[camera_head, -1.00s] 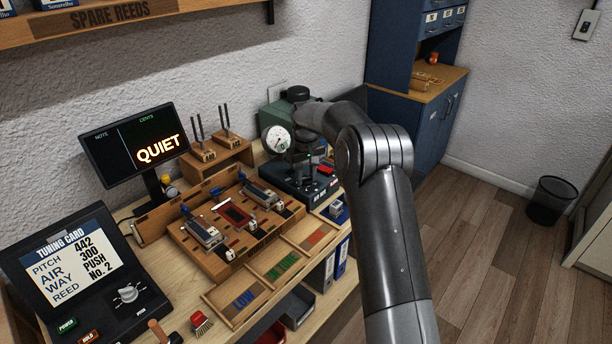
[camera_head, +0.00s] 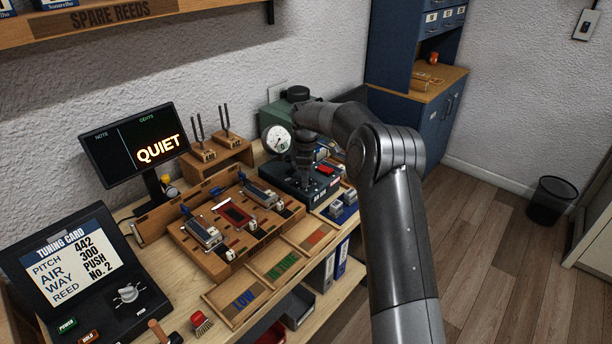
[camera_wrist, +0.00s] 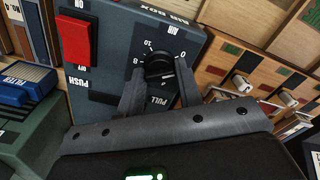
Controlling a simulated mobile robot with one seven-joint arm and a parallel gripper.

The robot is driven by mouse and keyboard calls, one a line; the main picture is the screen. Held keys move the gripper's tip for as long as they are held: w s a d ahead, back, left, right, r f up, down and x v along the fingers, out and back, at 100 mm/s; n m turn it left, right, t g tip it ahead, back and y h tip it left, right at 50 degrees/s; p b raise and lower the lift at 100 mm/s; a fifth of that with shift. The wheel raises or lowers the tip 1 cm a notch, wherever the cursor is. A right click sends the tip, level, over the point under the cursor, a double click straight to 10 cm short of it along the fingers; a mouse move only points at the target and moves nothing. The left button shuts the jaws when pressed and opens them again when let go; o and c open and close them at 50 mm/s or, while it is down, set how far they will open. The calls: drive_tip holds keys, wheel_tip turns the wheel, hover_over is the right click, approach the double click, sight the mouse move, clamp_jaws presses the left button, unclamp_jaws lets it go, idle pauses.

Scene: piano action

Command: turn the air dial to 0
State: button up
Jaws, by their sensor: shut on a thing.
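The air dial (camera_wrist: 158,68) is a round black knob on the dark air box (camera_wrist: 108,50). In the wrist view the lettering appears upside down, with a 0 to the right of the dial and 8 and 10 to its left and upper left. My gripper (camera_wrist: 160,82) is shut on the dial, one finger on each side. I cannot clearly read where the dial points. In the head view the air box (camera_head: 325,190) stands at the back right of the bench, with my gripper (camera_head: 304,178) pointing down on it and hiding the dial.
A monitor (camera_head: 135,145) reads QUIET. The tuning card (camera_head: 75,257) lists AIR 300. A wooden work tray (camera_head: 190,262) lies left of the box.

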drive_tip(key=shift+f+n, duration=0.1)
drive_tip(key=shift+n, duration=1)
drive_tip(key=o, duration=1)
drive_tip(key=shift+c, duration=0.2)
wheel_tip(320, 180, up, 11)
